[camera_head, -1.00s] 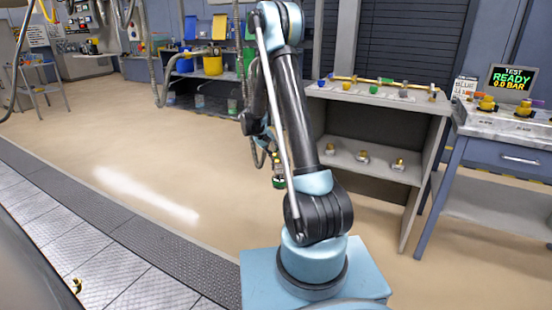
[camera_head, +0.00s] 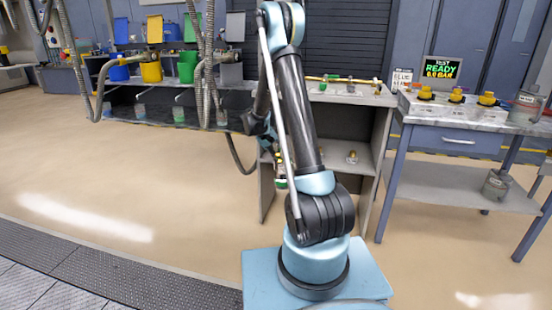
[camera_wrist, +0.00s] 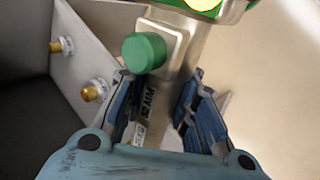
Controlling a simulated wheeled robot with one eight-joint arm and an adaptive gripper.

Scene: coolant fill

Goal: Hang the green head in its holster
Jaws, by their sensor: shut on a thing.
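The green head (camera_wrist: 185,38) fills the upper middle of the wrist view. It has a grey metal body with a green round cap on its side and a green collar with a yellow part at the top edge. My gripper (camera_wrist: 160,84) is shut on its labelled metal body, one blue-lined finger on each side. In the head view my gripper is small and partly behind my arm, and the head's green part (camera_head: 281,183) hangs low in front of the grey cabinet. I cannot make out which fixture is the green holster.
A rack at the back holds blue, yellow (camera_head: 151,71), green (camera_head: 188,66) and grey bins with hanging hoses (camera_head: 207,60). A grey cabinet (camera_head: 380,125) with brass fittings stands behind my arm. A bench (camera_head: 455,178) with a READY screen (camera_head: 441,72) is right. Floor at left is clear.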

